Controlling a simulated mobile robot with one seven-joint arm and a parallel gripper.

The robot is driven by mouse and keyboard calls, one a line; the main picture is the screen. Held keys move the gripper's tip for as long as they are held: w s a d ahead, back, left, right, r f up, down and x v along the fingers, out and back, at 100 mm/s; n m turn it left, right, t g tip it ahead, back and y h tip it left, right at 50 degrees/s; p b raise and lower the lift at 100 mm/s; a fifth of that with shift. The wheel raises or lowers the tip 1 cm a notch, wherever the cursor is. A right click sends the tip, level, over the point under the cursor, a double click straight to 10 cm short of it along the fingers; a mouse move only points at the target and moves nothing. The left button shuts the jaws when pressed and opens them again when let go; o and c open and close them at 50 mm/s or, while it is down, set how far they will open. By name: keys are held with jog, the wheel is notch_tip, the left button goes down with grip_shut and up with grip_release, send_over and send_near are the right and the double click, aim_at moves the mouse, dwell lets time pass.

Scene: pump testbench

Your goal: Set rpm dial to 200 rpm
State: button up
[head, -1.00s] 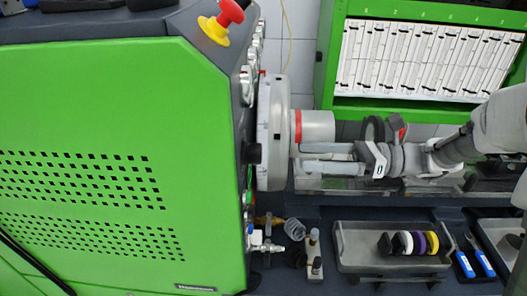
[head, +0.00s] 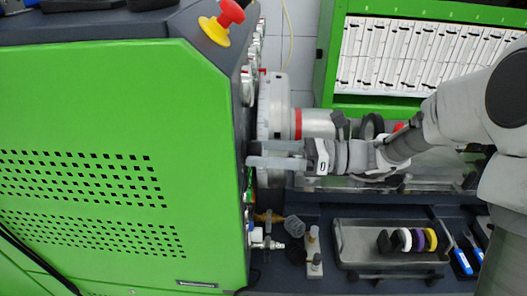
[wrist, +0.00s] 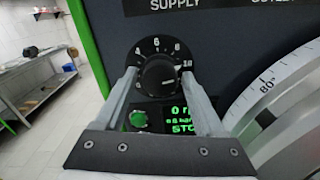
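The dial is a black knob (wrist: 160,76) on a black round scale plate with white numbers, seen in the wrist view. Its pointer is hard to make out. My gripper (wrist: 159,74) is open, with one finger on each side of the knob. I cannot tell whether the fingers touch it. Below, a partly hidden green-lit display (wrist: 181,118) shows "0 r…", a smaller line and "STO…". In the head view my gripper (head: 278,154) reaches left to the front panel of the green machine (head: 110,110); the dial is hidden there.
A green button (wrist: 138,119) is beside the display. A graduated white disc (wrist: 285,95) is close on the right. The red emergency knob (head: 231,12) tops the machine. A grey tray (head: 345,245) with coloured rings and fittings lies below the arm.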

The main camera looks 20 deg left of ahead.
grip_shut()
jog(key=n+b, duration=3.2)
jog(key=b, duration=0.1)
jog(key=shift+g+b, duration=0.35)
jog(key=shift+g, duration=0.05)
